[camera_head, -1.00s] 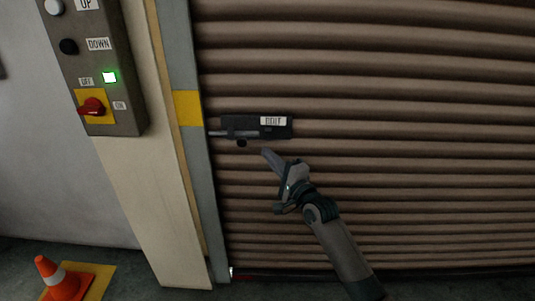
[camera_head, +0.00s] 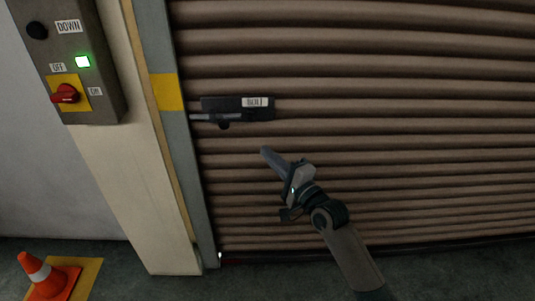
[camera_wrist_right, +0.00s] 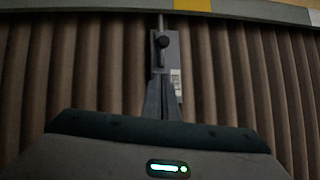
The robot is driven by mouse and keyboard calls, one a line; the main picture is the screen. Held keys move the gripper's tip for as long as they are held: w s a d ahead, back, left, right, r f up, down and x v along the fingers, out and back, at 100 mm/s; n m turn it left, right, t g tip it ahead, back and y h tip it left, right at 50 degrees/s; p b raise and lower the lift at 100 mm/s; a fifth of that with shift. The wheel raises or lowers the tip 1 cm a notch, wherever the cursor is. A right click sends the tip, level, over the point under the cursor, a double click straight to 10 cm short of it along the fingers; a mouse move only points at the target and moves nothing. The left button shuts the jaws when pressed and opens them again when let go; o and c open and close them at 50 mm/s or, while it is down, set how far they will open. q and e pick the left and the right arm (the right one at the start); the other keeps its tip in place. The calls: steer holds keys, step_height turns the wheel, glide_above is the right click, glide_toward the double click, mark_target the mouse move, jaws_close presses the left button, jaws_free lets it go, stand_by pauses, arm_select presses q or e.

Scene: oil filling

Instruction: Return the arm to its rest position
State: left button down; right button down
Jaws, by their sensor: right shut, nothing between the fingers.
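My right gripper (camera_head: 266,152) is shut and empty, in front of the brown roller shutter (camera_head: 400,120). It is below and a little right of the black bolt (camera_head: 232,107) in the head view, apart from it in the picture. In the right wrist view the shut fingers (camera_wrist_right: 162,85) point toward the bolt (camera_wrist_right: 166,55), whose lower part they partly cover. The bolt's rod reaches left to the grey door frame. My left gripper is not in view.
A control box (camera_head: 72,60) with a green light and a red switch is on the left post (camera_head: 140,150). An orange cone (camera_head: 44,275) stands on a yellow mat (camera_head: 88,280) at the lower left. The floor right of the cone is clear.

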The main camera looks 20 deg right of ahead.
steer(key=s+f+n+g+h, duration=0.1)
steer(key=s+f+n+g, duration=0.2)
steer(key=f, duration=0.8)
steer(key=s+f+n+g+h, duration=0.15)
steer(key=s+f, duration=0.25)
steer(key=f, duration=0.8)
steer(key=s+f+n+g+h, duration=0.15)
steer(key=s+f+n, duration=0.25)
steer(key=f, duration=0.7)
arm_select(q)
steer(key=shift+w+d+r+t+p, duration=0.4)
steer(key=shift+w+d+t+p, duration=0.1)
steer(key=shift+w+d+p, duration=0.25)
arm_select(e)
steer(key=s+a+f+n+g, duration=0.1)
steer(key=s+f+n+g, duration=0.2)
steer(key=s+f, duration=0.9)
steer(key=s+f+n+g, duration=0.3)
steer(key=s+f+n, duration=0.3)
steer(key=s+f, duration=0.6)
steer(key=s, duration=0.5)
steer(key=shift+s+a+f+g+h, duration=0.25)
steer(key=shift+s+a+g+h, duration=0.1)
steer(key=shift+a+g+h, duration=0.05)
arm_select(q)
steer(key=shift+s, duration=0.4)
arm_select(e)
steer(key=shift+n, duration=0.25)
